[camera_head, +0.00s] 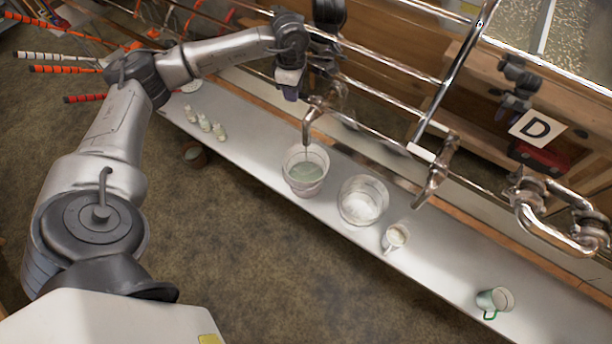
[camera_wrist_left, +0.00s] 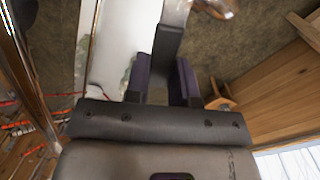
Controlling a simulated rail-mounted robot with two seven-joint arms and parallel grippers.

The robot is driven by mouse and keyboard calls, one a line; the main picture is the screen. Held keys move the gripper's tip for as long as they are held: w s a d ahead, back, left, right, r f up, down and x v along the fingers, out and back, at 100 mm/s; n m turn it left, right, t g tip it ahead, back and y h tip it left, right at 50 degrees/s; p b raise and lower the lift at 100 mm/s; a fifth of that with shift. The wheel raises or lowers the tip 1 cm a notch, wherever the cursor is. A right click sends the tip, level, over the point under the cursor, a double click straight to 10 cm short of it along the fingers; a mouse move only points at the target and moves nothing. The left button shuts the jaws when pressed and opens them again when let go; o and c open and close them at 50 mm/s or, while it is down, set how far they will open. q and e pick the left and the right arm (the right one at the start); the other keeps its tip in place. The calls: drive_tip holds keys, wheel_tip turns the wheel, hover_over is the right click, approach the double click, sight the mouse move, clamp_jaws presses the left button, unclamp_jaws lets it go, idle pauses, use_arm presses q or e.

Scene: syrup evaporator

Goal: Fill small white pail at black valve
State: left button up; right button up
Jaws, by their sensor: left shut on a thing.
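A small white pail (camera_head: 305,178) stands on the white bench under a metal spout (camera_head: 310,128). A thin stream appears to run from the spout into it, and pale greenish liquid shows inside. My left gripper (camera_head: 291,90) is above and left of the spout, at the valve. In the left wrist view, my left gripper (camera_wrist_left: 162,85) is shut on a black valve handle (camera_wrist_left: 167,45) between its purple-grey pads. In the head view the gripper hides most of the handle. My right gripper is not in view.
A clear bucket (camera_head: 362,203), a white mug (camera_head: 395,238) and a green-handled mug (camera_head: 495,301) stand along the white bench (camera_head: 440,265). Several small bottles (camera_head: 205,124) stand at its left end. Metal pipes and a second tap (camera_head: 437,172) run above. A "D" sign (camera_head: 537,129) hangs right.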

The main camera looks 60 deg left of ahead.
use_arm(q)
drive_tip(key=shift+w+a+m, duration=0.3)
drive_tip(key=shift+w+m, duration=0.25)
drive_tip(key=shift+m, duration=0.45)
drive_tip(key=shift+w+a+m, duration=0.25)
drive_tip(key=shift+w+m, duration=0.3)
drive_tip(key=shift+m, duration=0.45)
drive_tip(key=o, duration=1.1)
drive_tip(key=shift+w, duration=0.1)
drive_tip(key=shift+c, duration=0.2)
drive_tip(key=shift+r, duration=0.1)
